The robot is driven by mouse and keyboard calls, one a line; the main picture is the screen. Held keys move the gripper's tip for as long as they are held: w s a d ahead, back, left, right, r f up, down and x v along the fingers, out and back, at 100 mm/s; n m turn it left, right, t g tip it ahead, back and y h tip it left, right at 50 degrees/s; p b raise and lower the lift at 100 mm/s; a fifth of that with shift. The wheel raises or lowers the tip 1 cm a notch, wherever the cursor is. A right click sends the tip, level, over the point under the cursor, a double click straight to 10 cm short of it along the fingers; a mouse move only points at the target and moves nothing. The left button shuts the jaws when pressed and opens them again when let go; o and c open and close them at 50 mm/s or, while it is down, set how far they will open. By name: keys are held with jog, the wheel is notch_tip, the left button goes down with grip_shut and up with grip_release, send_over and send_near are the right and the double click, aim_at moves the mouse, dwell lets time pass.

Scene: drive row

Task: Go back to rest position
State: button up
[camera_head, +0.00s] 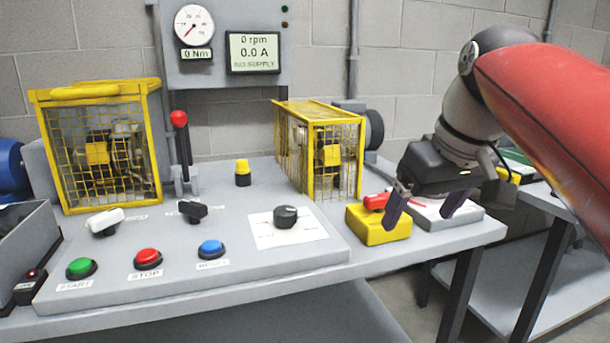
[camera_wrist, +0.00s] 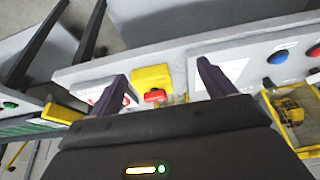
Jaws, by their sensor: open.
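My gripper (camera_head: 423,205) is at the right end of the bench in the head view, with its two dark fingers apart and nothing between them. In the wrist view my gripper (camera_wrist: 167,85) also shows open, both fingers spread.
The bench holds a green button (camera_head: 81,267), a red button (camera_head: 148,257), a blue button (camera_head: 211,248) and a black knob (camera_head: 286,216). Yellow mesh cages (camera_head: 100,150) stand behind. A red-knobbed lever (camera_head: 180,118) rises beside the left cage. Another table (camera_head: 500,285) stands at right.

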jog(key=s+f+m, duration=0.1)
jog(key=s+f, duration=0.3)
jog(key=f, duration=0.3)
jog(key=s+f+m+h, duration=0.1)
jog(key=s+f, duration=0.3)
jog(key=f, duration=0.4)
jog(key=s+a+f+m+t, duration=0.1)
jog(key=s+f, duration=0.3)
jog(key=f, duration=0.4)
jog(key=shift+f+m, duration=0.2)
jog(key=shift+m, duration=0.1)
jog(key=shift+o, duration=0.5)
